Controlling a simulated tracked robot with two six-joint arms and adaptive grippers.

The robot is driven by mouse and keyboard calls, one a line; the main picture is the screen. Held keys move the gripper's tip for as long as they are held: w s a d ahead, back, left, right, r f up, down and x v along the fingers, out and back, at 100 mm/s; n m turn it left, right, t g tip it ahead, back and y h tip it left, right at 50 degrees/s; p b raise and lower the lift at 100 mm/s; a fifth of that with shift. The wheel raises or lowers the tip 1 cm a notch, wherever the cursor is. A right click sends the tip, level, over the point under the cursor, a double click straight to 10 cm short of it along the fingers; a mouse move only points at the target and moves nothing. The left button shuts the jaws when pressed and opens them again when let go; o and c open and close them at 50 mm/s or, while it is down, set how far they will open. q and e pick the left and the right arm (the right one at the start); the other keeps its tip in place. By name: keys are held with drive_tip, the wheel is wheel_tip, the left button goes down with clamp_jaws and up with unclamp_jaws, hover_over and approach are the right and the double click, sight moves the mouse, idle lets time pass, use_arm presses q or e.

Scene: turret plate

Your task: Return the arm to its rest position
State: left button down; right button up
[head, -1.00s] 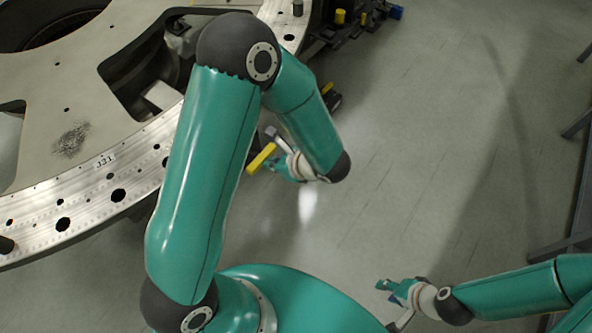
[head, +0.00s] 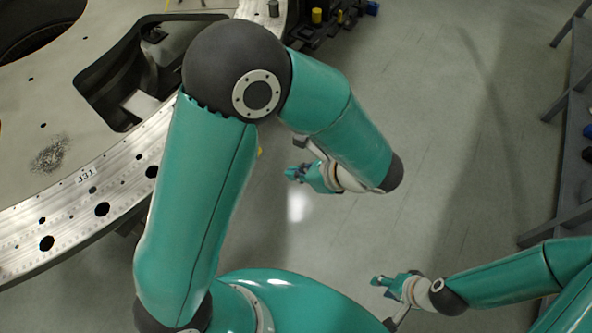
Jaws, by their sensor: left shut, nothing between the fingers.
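My left arm rises from the bottom, bends at a dark elbow and comes down on the far side. Its left gripper (head: 296,172) hangs over open floor to the right of the turret plate (head: 100,190). It is shut with nothing in it and is clear of the plate. My right gripper (head: 381,282) is at the lower right, low over the floor and apart from everything. It is too small to tell whether its fingers are open or shut.
The plate fills the left side, with holes along its metal rim. A dark rack with yellow parts (head: 317,16) stands at the top. A grey shelf frame (head: 560,215) runs along the right edge. The floor (head: 450,130) between is clear.

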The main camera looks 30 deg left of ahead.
idle(0.4)
use_arm(q)
drive_tip(key=s+d+f+n+g+h, duration=0.25)
drive_tip(key=s+f+n+h, duration=0.2)
drive_tip(key=f, duration=0.35)
drive_tip(key=s+d+f+n+g+h, duration=0.2)
drive_tip(key=s+d+f+n+h, duration=0.1)
drive_tip(key=s+f+n+h, duration=0.25)
wheel_tip(320, 180, down, 8)
drive_tip(key=w+n+t+h, duration=0.2)
drive_tip(key=n+t+h, duration=0.1)
drive_tip(key=n, duration=0.8)
drive_tip(key=shift+a+f+t, duration=0.15)
drive_tip(key=shift+f+t, duration=0.05)
drive_tip(key=shift+t, duration=0.55)
